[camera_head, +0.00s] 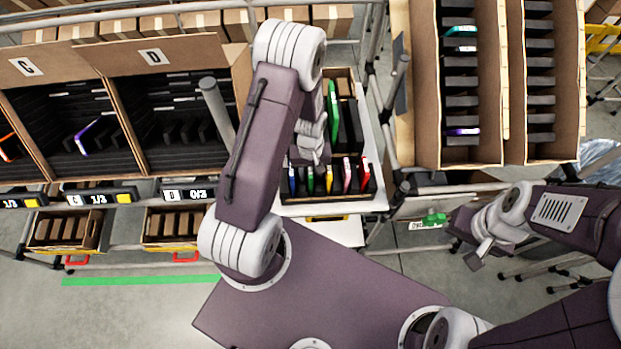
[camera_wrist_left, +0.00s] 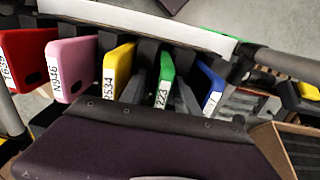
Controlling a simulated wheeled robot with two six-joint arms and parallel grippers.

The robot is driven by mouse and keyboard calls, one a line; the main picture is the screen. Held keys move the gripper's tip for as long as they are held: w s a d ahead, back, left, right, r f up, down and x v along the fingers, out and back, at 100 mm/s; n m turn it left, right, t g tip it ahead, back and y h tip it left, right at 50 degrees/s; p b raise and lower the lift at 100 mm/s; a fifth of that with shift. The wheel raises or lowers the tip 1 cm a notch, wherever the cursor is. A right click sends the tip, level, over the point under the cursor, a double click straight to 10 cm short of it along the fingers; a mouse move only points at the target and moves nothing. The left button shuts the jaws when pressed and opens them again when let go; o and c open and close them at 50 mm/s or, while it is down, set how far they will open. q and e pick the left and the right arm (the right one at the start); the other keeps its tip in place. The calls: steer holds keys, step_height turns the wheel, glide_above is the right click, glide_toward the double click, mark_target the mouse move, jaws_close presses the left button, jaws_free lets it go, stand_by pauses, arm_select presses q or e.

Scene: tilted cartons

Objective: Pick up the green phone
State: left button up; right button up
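A green phone (camera_head: 310,180) stands in a black rack in the white tray's front row, between a blue phone (camera_head: 292,179) and a yellow phone (camera_head: 329,179). The left wrist view also shows this green phone (camera_wrist_left: 165,80), with a white label on its edge. Another green phone (camera_head: 334,105) stands further back in the tray.
Pink (camera_head: 347,176) and red (camera_head: 365,175) phones share the front row. Tilted cartons (camera_head: 178,80) stand left of the tray. A tall carton (camera_head: 425,90) at right holds black slabs and a few coloured phones. Metal rails (camera_head: 400,100) pass beside the tray.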

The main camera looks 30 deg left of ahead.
arm_select(q)
steer(key=shift+s, duration=0.1)
jaws_close()
